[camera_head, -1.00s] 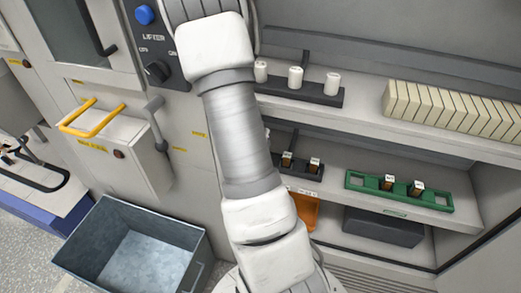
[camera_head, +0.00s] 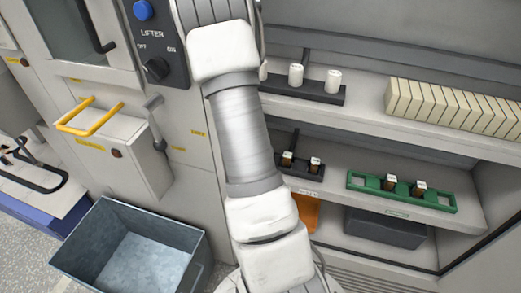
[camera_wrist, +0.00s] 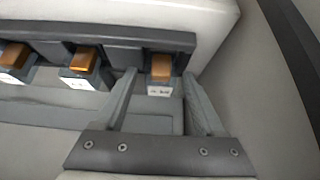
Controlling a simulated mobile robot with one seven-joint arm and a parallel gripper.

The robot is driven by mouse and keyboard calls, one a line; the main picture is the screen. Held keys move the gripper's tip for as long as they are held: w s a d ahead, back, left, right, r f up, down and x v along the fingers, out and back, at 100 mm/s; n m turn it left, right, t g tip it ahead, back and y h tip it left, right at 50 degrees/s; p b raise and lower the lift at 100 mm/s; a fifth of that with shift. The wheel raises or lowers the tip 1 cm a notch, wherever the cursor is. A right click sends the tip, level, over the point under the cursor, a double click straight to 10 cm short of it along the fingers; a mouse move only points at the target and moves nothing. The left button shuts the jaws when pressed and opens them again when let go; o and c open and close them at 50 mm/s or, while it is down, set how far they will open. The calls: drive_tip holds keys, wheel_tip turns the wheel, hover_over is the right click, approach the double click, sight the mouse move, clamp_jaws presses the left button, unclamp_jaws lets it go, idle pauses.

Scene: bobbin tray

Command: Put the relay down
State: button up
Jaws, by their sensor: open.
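A relay (camera_wrist: 160,76), with an orange-brown top and a white labelled face, stands in the end slot of a dark tray (camera_wrist: 110,36) in the wrist view. My gripper (camera_wrist: 159,84) is open, with one finger on each side of this relay and a gap visible on both sides. Two more relays, one nearer (camera_wrist: 84,62) and one at the left edge (camera_wrist: 14,58), sit in the same tray. In the head view, the dark tray (camera_head: 300,172) is on the lower shelf with two relays showing; my arm hides its left part and my gripper.
A green tray (camera_head: 358,184) with two relays stands to the right on the lower shelf (camera_head: 340,170). The upper shelf holds white bobbins (camera_head: 333,81) and a row of cream blocks (camera_head: 440,103). An open grey bin (camera_head: 90,262) stands at lower left.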

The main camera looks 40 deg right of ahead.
drive_tip(key=shift+r, duration=0.3)
drive_tip(key=p+v, duration=0.5)
drive_tip(key=v, duration=0.6)
drive_tip(key=shift+a+r+p, duration=0.25)
drive_tip(key=shift+a+p, duration=0.05)
drive_tip(key=shift+s, duration=0.15)
